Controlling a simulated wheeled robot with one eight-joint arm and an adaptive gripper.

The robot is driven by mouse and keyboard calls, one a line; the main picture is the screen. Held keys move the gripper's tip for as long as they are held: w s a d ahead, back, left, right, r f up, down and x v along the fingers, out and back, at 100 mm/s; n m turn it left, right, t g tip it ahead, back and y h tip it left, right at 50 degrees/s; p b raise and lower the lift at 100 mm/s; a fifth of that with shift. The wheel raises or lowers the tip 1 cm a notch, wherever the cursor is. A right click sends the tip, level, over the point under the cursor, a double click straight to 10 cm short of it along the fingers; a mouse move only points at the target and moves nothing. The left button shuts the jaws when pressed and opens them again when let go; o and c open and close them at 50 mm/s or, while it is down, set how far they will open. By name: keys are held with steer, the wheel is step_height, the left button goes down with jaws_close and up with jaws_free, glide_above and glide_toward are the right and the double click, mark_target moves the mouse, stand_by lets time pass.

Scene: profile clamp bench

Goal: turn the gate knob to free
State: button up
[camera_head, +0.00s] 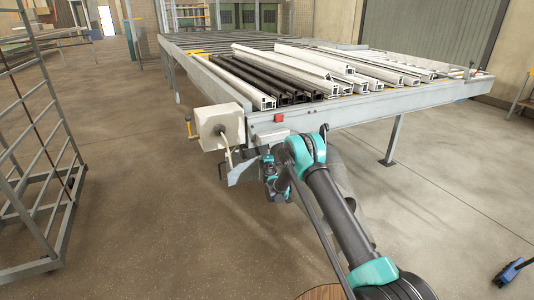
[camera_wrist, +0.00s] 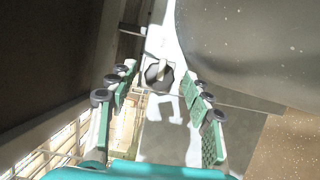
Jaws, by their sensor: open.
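A dark, faceted knob (camera_wrist: 155,78) with a pale part in its middle shows in the wrist view, on a light grey plate. I take it for the gate knob, but its exact setting cannot be read. My gripper (camera_wrist: 163,88) is open, with one green-padded finger on each side of the knob in the picture. I cannot tell whether the fingers reach it or stop short of it. White markings (camera_wrist: 166,112) lie on the plate just below the knob. In the head view my arm covers this spot at the bench's near corner.
The roller bench (camera_head: 400,101) carries white profiles (camera_head: 240,83) and black profiles (camera_head: 285,80). A cream box (camera_head: 218,127) with handles and a red button (camera_head: 278,118) sit at its near corner. A wire rack (camera_head: 45,150) stands left. The floor between is clear.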

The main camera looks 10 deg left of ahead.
steer(key=shift+s, duration=0.15)
steer(key=v, duration=1.1)
steer(key=shift+s, duration=0.35)
steer(key=shift+f, duration=0.1)
